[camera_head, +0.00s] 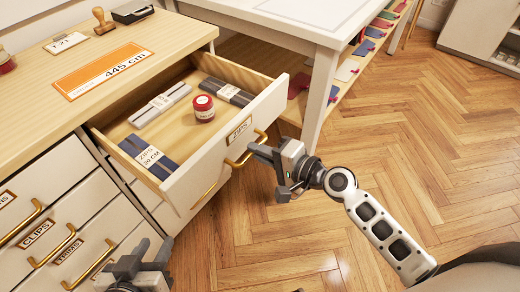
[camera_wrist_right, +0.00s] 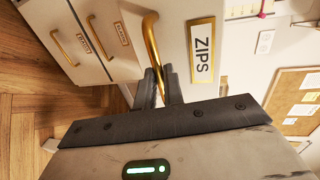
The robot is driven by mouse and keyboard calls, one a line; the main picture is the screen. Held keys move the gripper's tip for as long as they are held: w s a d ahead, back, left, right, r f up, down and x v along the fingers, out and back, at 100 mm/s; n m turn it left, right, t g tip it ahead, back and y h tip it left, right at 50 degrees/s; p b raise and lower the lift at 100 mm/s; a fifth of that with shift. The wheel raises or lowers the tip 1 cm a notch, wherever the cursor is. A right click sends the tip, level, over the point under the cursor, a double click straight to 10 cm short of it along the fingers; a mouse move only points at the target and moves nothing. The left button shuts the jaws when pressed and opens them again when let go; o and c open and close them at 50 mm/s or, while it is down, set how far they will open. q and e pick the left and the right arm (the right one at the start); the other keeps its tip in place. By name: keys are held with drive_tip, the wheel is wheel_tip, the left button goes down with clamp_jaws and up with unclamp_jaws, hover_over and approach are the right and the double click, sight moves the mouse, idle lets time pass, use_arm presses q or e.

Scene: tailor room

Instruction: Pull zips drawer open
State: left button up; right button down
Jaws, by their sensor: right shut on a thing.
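The zips drawer (camera_head: 215,163) is pulled out of the cabinet in the head view, its inside showing. Its label reads ZIPS, and a gold handle (camera_head: 240,158) is on its front. My right gripper (camera_head: 256,151) is at this handle. In the right wrist view, its fingers (camera_wrist_right: 163,85) are closed around the end of the gold handle (camera_wrist_right: 152,45), beside the ZIPS label (camera_wrist_right: 203,52). In the drawer lie zip bundles (camera_head: 160,104) and a small red-lidded jar (camera_head: 203,107). My left gripper (camera_head: 138,262) is low at the cabinet's front, empty, its fingers apart.
Closed drawers with gold handles, among them clips (camera_head: 45,238), are left of the open one. The cabinet top (camera_head: 120,40) holds an orange 445 cm card (camera_head: 103,70) and a stamp (camera_head: 102,20). A white table (camera_head: 290,12) stands behind. The wooden floor at right is clear.

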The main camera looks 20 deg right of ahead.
drive_tip(key=c, duration=1.5)
unclamp_jaws()
use_arm(q)
drive_tip(key=shift+f, duration=0.1)
drive_tip(key=shift+s+d+f+b, duration=0.1)
drive_tip(key=shift+f+b, duration=0.6)
drive_tip(key=shift+b, duration=1.2)
use_arm(e)
drive_tip(key=v, duration=1.6)
